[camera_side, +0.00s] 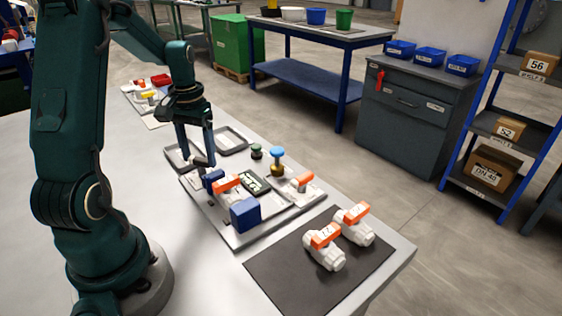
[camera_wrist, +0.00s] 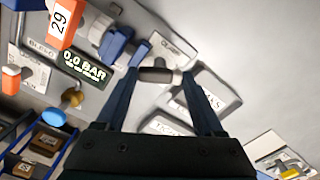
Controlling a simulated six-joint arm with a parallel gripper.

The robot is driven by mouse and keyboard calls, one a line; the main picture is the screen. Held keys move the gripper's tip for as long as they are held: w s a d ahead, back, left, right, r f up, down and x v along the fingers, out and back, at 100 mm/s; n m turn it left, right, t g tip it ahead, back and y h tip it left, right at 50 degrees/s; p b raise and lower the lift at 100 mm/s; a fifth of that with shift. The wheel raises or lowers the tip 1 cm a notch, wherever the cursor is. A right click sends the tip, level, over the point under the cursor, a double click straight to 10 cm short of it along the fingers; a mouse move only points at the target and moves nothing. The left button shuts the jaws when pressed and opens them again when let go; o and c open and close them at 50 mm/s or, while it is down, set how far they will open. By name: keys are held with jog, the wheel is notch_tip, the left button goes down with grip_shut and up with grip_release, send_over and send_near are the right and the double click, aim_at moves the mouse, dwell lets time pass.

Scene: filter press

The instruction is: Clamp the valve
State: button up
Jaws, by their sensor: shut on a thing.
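A white valve with an orange handle marked 29 (camera_wrist: 62,20) sits in the test fixture; in the side view its orange handle (camera_side: 226,184) lies between a blue clamp jaw (camera_side: 212,177) and a larger blue block (camera_side: 245,214). The blue clamp part also shows in the wrist view (camera_wrist: 117,45), close to the valve's white body. My gripper (camera_wrist: 159,76) is shut on the clamp's short dark handle (camera_wrist: 156,75), beside a partly covered clamp label. In the side view my gripper (camera_side: 203,164) reaches down at the fixture's left end. Contact between clamp and valve is unclear.
A display reading 0.0 BAR (camera_wrist: 85,69) and a blue-topped knob (camera_side: 277,153) stand beside the valve. Another orange handle (camera_side: 300,182) is on the fixture's right. Two white valves (camera_side: 324,248) (camera_side: 354,224) rest on a dark mat (camera_side: 290,280). Shallow trays (camera_side: 232,139) lie behind.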

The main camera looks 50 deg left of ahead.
aim_at(199, 158)
jog(key=n, duration=0.5)
jog(key=shift+n, duration=0.3)
jog(key=n, duration=0.5)
jog(key=shift+r+n, duration=0.1)
jog(key=shift+n, duration=0.3)
jog(key=o, duration=1.1)
jog(key=shift+r, duration=2.55)
